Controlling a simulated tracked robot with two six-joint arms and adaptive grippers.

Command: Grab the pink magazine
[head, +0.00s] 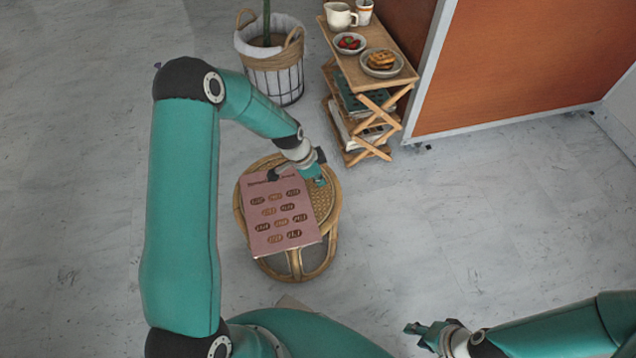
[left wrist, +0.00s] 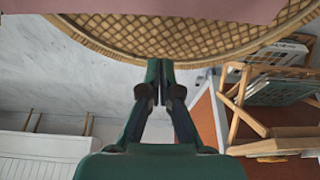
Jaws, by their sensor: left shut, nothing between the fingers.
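The pink magazine (head: 279,216) lies flat on a round woven rattan stool (head: 325,200), with rows of brown oval pictures on its cover. Its lower edge reaches past the stool's rim. In the left wrist view the magazine (left wrist: 170,8) fills the top edge, with the woven stool top (left wrist: 170,38) below it. My left gripper (head: 318,181) is by the stool's right side, near the magazine's upper right corner. Its fingers (left wrist: 160,72) are together and empty. My right gripper (head: 416,328) is low in the head view, away from the stool; its finger gap is unclear.
A wooden folding cart (head: 347,63) with a jug, a cup, bowls of food and books stands behind the stool to the right. A basket planter (head: 272,80) stands behind it. An orange panel (head: 520,65) is at the right. The floor (head: 500,220) right of the stool is clear.

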